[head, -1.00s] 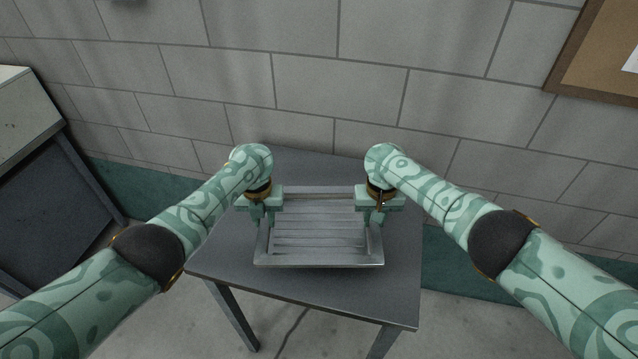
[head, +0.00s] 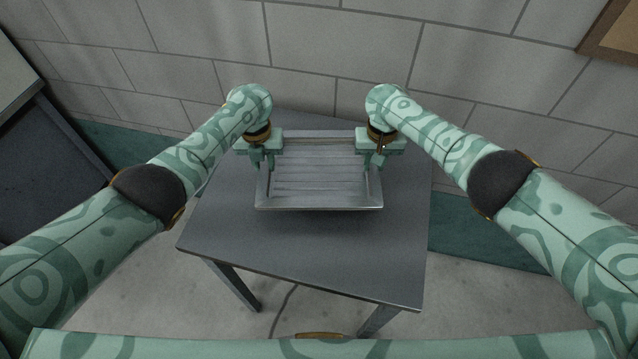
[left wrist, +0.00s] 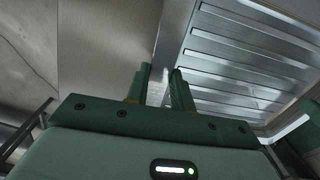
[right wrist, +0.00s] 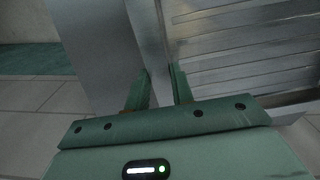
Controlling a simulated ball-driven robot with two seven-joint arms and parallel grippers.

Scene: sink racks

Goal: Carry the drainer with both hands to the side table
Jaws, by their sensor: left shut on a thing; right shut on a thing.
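The drainer (head: 318,206) is a shallow grey metal tray with a slatted floor, over the back half of the side table (head: 310,256). It looks level; a dark shadow lies under its front edge, and I cannot tell whether it touches the tabletop. My left gripper (head: 263,164) is shut on its left rim, and my right gripper (head: 372,164) on its right rim. In the left wrist view the fingers (left wrist: 160,86) pinch the rim beside the slats (left wrist: 245,60). In the right wrist view the fingers (right wrist: 163,88) pinch the other rim.
A block wall (head: 335,45) stands behind the table. A dark cabinet or counter (head: 40,165) stands at the far left. The tabletop in front of the drainer is bare. A framed board (head: 606,35) hangs at the upper right.

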